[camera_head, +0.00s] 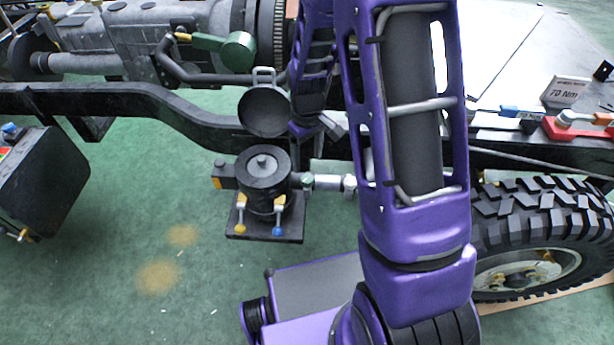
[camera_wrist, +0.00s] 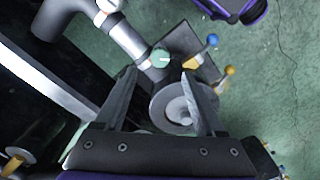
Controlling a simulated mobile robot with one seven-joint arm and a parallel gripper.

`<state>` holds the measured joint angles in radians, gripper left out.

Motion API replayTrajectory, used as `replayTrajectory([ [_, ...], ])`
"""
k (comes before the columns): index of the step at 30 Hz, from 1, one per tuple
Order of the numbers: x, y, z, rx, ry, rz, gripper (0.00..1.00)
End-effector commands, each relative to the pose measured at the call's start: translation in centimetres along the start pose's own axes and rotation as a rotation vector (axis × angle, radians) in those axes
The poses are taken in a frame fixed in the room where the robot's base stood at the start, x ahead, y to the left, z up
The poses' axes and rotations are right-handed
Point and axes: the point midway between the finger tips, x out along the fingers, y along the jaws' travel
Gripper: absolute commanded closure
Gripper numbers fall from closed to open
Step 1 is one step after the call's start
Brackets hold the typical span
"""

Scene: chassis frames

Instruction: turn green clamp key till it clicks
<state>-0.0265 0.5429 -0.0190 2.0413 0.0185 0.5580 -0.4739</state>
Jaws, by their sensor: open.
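A small round green knob (camera_wrist: 160,58), which looks like the green clamp key, sits at the end of a silver pipe fitting (camera_wrist: 127,40) in the wrist view. In the head view a small green spot (camera_head: 308,181) shows on the same fitting, beside the black round canister (camera_head: 262,181). My gripper (camera_wrist: 161,74) is open, its two grey fingers spread with nothing gripped between them. The green knob appears between and just beyond the fingertips; I cannot tell whether they touch it. The canister top (camera_wrist: 183,108) lies under the fingers.
A round lid (camera_head: 265,110) stands open above the canister. Blue (camera_wrist: 211,40) and yellow (camera_wrist: 229,71) clamp ends stick out beside it. The black frame rail (camera_head: 150,103) runs behind, and a tyre (camera_head: 545,215) stands right.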

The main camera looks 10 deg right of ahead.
Motion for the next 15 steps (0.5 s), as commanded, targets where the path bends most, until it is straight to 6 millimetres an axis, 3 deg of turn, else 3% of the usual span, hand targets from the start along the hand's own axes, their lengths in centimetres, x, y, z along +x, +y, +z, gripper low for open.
replayTrajectory([
  [1,1.4,-0.1,0.1,-0.001,-0.005,-0.002,0.29],
  [6,4.7,-0.1,0.1,-0.001,-0.004,-0.001,0.29],
  [15,7.3,0.0,0.0,0.000,0.000,0.000,0.29],
])
